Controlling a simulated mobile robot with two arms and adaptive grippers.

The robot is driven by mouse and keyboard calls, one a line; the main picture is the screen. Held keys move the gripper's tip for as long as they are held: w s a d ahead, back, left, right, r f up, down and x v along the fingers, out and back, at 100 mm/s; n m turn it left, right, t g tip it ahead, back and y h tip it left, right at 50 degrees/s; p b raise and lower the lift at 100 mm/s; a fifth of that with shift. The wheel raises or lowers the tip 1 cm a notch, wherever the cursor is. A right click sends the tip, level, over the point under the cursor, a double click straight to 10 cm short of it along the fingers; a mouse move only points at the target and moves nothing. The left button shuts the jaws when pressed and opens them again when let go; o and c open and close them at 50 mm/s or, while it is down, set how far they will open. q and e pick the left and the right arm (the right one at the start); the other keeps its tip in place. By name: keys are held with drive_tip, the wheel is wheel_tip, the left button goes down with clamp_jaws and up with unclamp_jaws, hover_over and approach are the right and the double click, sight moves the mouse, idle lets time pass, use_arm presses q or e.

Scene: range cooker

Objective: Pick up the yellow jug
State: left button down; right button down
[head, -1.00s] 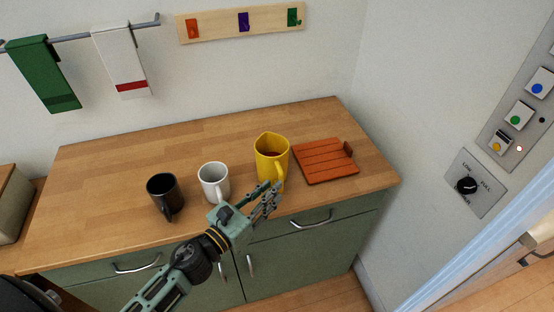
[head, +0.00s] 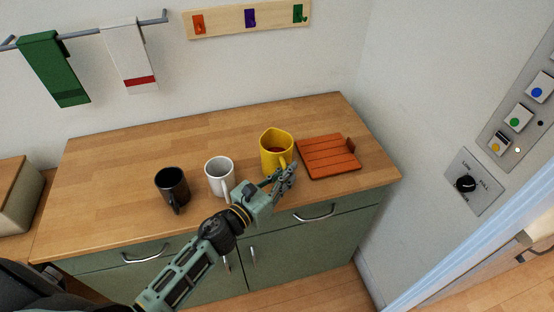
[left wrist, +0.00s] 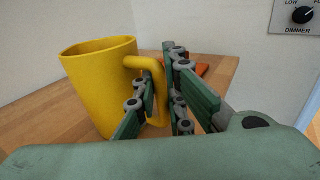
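The yellow jug (head: 273,150) stands upright on the wooden worktop, with something dark red inside. Its handle faces my left gripper (head: 290,177). In the left wrist view the jug (left wrist: 95,85) is at the left, and its handle (left wrist: 160,100) shows between the two fingers of my left gripper (left wrist: 160,88). The fingers are parted, one on each side of the handle; firm contact is not visible. My right gripper is not in view.
A white mug (head: 219,177) and a black mug (head: 172,187) stand left of the jug. A red-orange slatted board (head: 328,157) lies close on its right. The worktop (head: 110,170) is clear at the left and back. Drawer handles (head: 314,214) stick out below its front edge.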

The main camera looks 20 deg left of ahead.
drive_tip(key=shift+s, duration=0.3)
use_arm(q)
drive_tip(key=shift+r, duration=0.15)
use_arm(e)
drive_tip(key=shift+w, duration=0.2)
